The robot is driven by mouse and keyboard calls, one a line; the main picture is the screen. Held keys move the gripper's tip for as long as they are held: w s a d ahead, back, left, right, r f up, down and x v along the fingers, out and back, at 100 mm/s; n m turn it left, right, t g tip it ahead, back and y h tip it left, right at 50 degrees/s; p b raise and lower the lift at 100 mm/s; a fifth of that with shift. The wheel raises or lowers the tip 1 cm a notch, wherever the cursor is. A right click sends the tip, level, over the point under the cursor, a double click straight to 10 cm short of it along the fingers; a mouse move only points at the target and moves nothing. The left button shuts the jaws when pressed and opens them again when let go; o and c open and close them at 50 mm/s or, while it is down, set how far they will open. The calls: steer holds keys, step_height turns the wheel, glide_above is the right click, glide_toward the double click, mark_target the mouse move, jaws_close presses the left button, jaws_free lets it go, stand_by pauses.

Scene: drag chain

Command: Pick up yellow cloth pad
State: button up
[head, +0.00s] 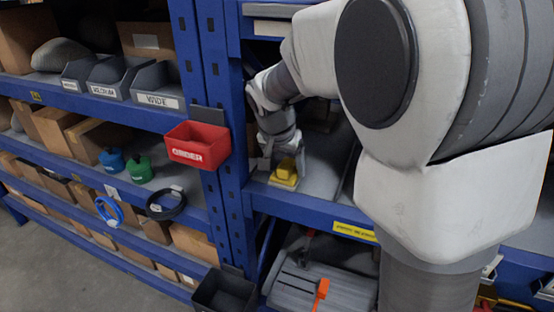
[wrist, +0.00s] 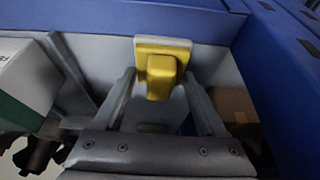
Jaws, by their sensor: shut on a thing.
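The yellow cloth pad (head: 285,173) is at the front left of the blue-edged shelf in the head view. It has a flat, pale-edged base and a raised yellow block on top. My gripper (head: 281,160) reaches down over it, with its fingers shut on the raised block. In the wrist view the pad (wrist: 163,50) shows between my fingertips (wrist: 160,76). The pad is at or just above the shelf surface; I cannot tell whether it touches. My fingers hide part of its sides.
A blue rack upright (head: 228,120) and a red bin (head: 197,145) stand close to the left. In the wrist view a white and green box (wrist: 28,85) is at left and a brown box (wrist: 234,104) at right. A grey case (head: 325,288) lies below.

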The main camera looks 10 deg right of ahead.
mark_target(288, 160)
steer(key=shift+r, duration=0.1)
step_height(288, 160, up, 4)
steer(key=shift+f, duration=0.2)
steer(key=s+a+b, duration=0.3)
steer(key=s+a, duration=0.7)
steer(key=s, duration=0.5)
steer(key=shift+f, duration=0.15)
